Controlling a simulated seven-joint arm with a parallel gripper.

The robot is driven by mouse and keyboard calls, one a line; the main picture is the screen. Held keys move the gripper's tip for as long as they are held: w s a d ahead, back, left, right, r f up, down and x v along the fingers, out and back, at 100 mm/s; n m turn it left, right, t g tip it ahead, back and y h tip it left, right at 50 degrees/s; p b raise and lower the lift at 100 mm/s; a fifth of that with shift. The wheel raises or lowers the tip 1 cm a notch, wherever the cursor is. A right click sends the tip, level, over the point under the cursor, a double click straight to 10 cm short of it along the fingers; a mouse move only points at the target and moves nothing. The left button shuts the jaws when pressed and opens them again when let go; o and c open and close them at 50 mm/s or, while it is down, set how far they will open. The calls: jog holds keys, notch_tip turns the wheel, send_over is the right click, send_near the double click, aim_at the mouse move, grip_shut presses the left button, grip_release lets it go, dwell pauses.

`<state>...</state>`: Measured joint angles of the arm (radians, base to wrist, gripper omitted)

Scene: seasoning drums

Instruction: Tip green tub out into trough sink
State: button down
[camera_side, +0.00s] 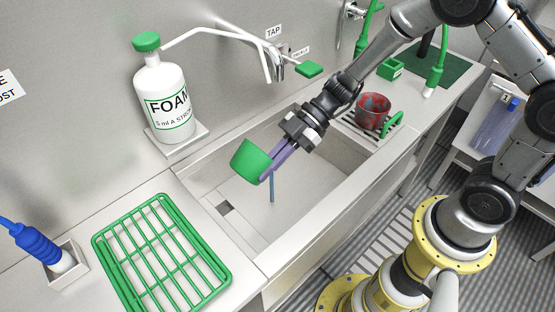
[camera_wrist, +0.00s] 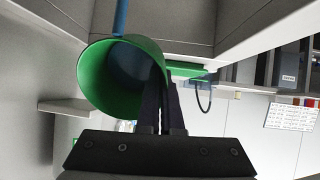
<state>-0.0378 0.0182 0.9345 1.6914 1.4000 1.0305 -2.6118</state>
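The green tub (camera_side: 250,160) is held tilted over the trough sink (camera_side: 310,205), its bottom toward the upper left and its mouth toward the lower right. My gripper (camera_side: 272,166) is shut on the tub's rim wall, with its fingers close together. A thin blue column (camera_side: 271,188), apparently liquid, runs from the tub's lip down toward the sink floor. In the wrist view the tub (camera_wrist: 90,80) shows its open mouth, with a bluish patch inside, and the blue column (camera_wrist: 120,17) at its rim. How much is left inside cannot be told.
A white foam bottle (camera_side: 165,105) with a green cap stands behind the sink at left. A tap (camera_side: 268,62) hangs above the back edge. A green rack (camera_side: 160,252) lies on the left counter. A red patterned pot (camera_side: 372,110) stands on the right drainer.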

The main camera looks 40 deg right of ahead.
jog(key=shift+d+r+y, duration=0.2)
jog(key=shift+r+y, duration=0.05)
jog(key=shift+y, duration=0.4)
jog(key=shift+d+r+y, duration=0.2)
jog(key=shift+y, duration=0.45)
dwell(0.8)
jog(key=shift+d+r+y, duration=0.25)
jog(key=shift+d+y, duration=0.65)
jog(key=shift+d, duration=0.05)
dwell(0.5)
jog(key=shift+d+r+y, duration=0.15)
jog(key=shift+y, duration=0.35)
dwell(0.4)
